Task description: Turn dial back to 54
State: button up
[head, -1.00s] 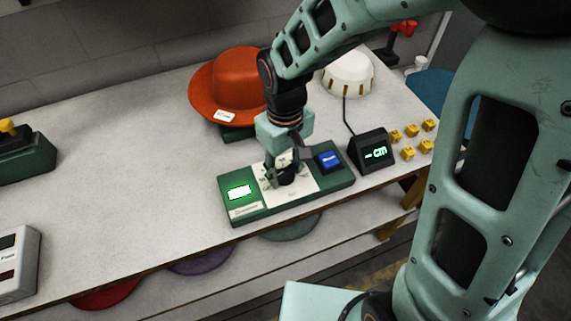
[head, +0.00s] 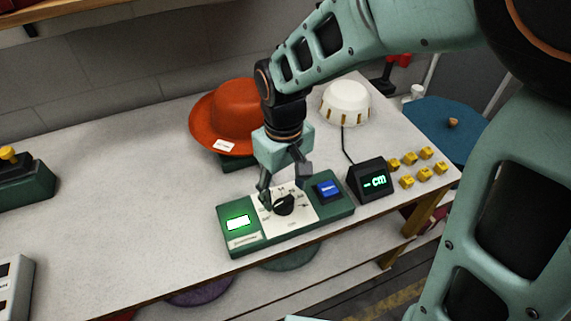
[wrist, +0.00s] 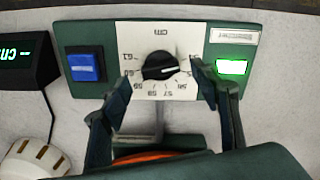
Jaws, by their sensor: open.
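The black dial (head: 284,205) sits on a white scale plate (head: 302,209) in the green control box (head: 246,248). The number at that end is hidden or too small to read; 61 and several other numbers show around the left and lower side. My gripper (head: 284,190) is open, pointing down over the dial, with one finger on each side and nothing held. In the wrist view the fingers of my gripper (wrist: 161,72) flank the dial, apart from it.
The box has a lit green display (head: 237,222) and a blue button (head: 327,189). An orange hat (head: 228,115), a white domed object (head: 345,102) and several yellow pieces (head: 407,182) stand nearby. The table's left middle is clear.

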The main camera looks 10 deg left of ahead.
aim_at(284, 202)
notch_tip(284, 202, up, 8)
jog(key=shift+r, duration=0.15)
dwell(0.3)
